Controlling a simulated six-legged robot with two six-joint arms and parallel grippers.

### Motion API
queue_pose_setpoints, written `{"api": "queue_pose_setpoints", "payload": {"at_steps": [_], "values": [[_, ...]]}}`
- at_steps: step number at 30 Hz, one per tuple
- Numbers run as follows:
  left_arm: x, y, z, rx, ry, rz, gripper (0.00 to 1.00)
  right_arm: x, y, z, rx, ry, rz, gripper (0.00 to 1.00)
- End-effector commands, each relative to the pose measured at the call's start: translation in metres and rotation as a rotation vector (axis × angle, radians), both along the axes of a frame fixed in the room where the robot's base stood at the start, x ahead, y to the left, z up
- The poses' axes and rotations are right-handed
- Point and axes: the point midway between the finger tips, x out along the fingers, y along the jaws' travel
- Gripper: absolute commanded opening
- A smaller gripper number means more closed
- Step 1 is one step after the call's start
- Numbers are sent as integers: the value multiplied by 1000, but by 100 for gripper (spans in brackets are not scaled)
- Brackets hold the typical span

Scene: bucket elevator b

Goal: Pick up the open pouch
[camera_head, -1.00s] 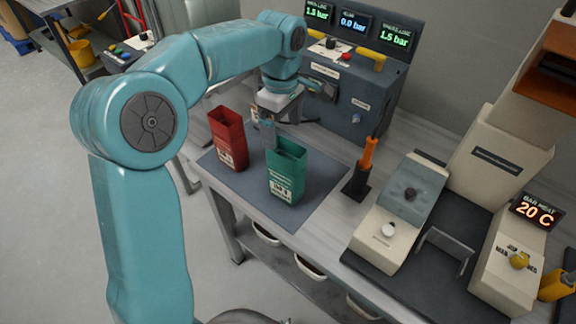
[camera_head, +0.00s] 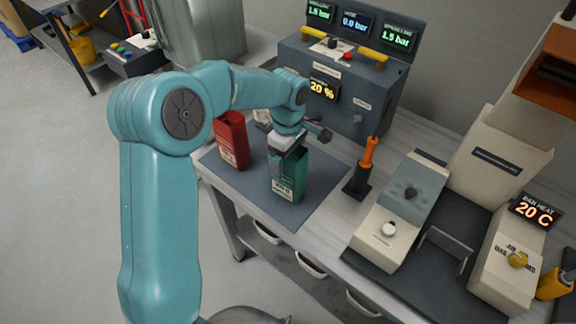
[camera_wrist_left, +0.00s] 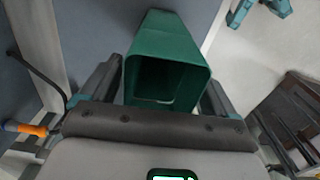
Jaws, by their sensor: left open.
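The green pouch (camera_head: 287,188) stands upright on the grey-blue mat (camera_head: 318,196) with its top open. In the left wrist view the green pouch (camera_wrist_left: 165,62) shows its open mouth towards the camera, between the two fingers. My left gripper (camera_head: 286,150) is open at the top of the green pouch, its fingers on either side of it. I cannot tell whether a finger touches the pouch. A red pouch (camera_head: 231,141) stands upright on the mat just left of the green one, also open at the top. My right gripper is out of view.
An orange-handled tool in a black holder (camera_head: 362,168) stands right of the mat. A beige sealing machine (camera_head: 402,215) fills the right side of the bench. A dark control cabinet (camera_head: 335,95) with displays stands behind. The mat's front part is clear.

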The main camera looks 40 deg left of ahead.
Motion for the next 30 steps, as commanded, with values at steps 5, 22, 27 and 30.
{"api": "queue_pose_setpoints", "payload": {"at_steps": [5,22,27,30], "values": [[0,0,0,0,0,0,46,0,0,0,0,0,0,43],[1,0,28,0,-6,1,46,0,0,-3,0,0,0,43],[2,0,74,1,-9,0,46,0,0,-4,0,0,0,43],[2,0,107,0,-9,1,46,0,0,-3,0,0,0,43]]}}
